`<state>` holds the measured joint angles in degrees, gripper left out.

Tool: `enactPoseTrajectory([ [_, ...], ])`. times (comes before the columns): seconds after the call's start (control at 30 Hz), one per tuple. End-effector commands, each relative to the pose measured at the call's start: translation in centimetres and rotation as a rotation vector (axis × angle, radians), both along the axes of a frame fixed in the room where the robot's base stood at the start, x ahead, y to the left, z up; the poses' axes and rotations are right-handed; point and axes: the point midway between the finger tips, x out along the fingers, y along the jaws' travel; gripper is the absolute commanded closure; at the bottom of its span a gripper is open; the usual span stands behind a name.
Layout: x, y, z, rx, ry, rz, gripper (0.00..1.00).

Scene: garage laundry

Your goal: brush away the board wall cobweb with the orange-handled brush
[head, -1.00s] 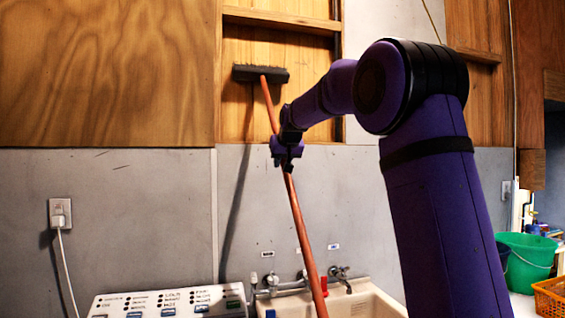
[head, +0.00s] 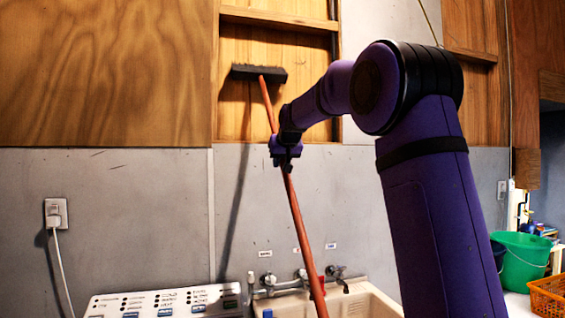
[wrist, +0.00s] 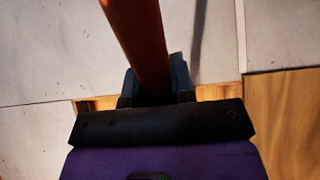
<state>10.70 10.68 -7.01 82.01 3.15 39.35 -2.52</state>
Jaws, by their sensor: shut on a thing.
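The orange-handled brush has a dark, wide head (head: 259,73) and a long orange handle (head: 299,225). My gripper (head: 286,160) is shut on the handle partway up and holds the brush nearly upright, its top leaning left. The brush head is in front of the wooden board wall (head: 285,48), inside the framed recess; I cannot tell whether it touches the boards. In the wrist view the handle (wrist: 138,40) runs up from between the jaws (wrist: 155,88). I cannot make out a cobweb in either view; the brush head may hide it.
A sink (head: 370,301) with taps stands below the brush. A white appliance with a control panel (head: 165,302) is left of it. A green bucket (head: 522,260) and an orange basket (head: 548,296) are at the right. A plugged-in outlet (head: 56,212) is on the grey wall.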

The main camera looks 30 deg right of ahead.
Motion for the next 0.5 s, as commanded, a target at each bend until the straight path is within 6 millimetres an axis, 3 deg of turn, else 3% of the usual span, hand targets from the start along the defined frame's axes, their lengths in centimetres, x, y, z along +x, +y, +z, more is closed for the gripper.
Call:
enactPoseTrajectory([
  [0.5, 0.7, 2.3, 0.1, -0.001, -0.003, 0.001, 1.00],
])
